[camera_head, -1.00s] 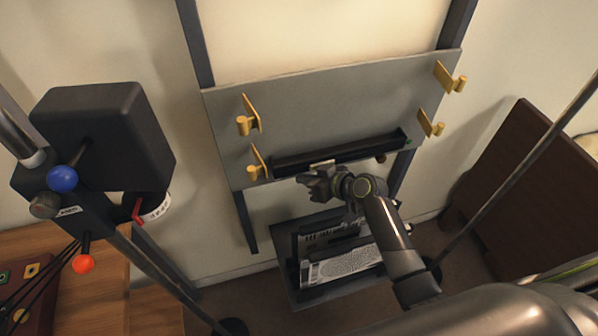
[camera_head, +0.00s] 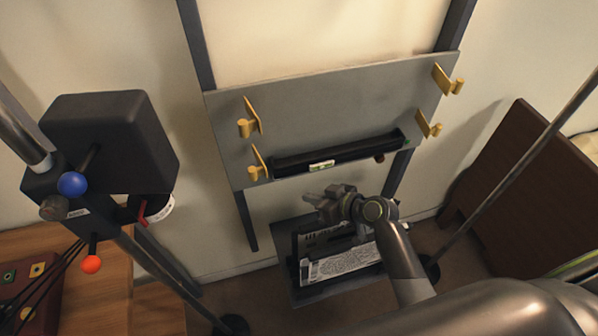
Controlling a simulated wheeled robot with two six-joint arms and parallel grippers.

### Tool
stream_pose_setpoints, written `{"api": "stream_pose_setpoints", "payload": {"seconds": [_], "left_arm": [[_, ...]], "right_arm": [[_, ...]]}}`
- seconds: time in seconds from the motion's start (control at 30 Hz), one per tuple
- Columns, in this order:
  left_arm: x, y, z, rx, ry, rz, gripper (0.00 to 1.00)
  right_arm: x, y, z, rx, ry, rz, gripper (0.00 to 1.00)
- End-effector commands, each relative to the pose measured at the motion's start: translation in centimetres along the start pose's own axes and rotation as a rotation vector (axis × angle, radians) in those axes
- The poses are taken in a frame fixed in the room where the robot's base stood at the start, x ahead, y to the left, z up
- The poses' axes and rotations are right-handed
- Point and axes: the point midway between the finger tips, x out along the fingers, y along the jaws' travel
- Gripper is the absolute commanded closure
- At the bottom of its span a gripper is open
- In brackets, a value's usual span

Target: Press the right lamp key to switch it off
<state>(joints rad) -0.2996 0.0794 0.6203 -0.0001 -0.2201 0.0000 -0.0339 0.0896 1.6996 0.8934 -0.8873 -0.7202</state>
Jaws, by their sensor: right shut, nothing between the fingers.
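My right gripper (camera_head: 312,198) is shut and empty. It is in front of the grey board, below the black bar (camera_head: 345,155) mounted along the board's lower edge, and appears apart from it. The bar carries a small pale plate with a green mark (camera_head: 321,166) near its middle and a small green spot (camera_head: 406,142) at its right end. I cannot tell for sure which part is the right lamp key. A red-brown box (camera_head: 30,285) with small coloured square plates and cables is at the lower left. My left gripper is out of view.
The grey board (camera_head: 330,110) has several yellow hooks. A dark tray (camera_head: 290,232) with a printed-label item (camera_head: 340,264) is below my gripper. A black box (camera_head: 110,140) with blue and orange knobs stands left. A brown panel (camera_head: 520,180) leans at right.

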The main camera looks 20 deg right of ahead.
Motion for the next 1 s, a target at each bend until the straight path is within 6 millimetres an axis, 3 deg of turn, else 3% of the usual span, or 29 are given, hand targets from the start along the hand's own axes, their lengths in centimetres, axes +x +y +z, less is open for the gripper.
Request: {"api": "stream_pose_setpoints", "payload": {"seconds": [0.07, 0.33, 1.0], "left_arm": [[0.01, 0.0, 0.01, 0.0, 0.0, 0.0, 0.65], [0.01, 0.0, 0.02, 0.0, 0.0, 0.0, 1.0], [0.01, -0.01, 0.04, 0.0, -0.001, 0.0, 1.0]], "right_arm": [[0.02, 0.0, 0.0, 0.0, 0.0, 0.0, 1.0], [0.03, 0.01, 0.0, 0.0, 0.0, 0.0, 1.0], [0.03, 0.02, 0.0, 0.0, 0.0, 0.0, 1.0]]}}
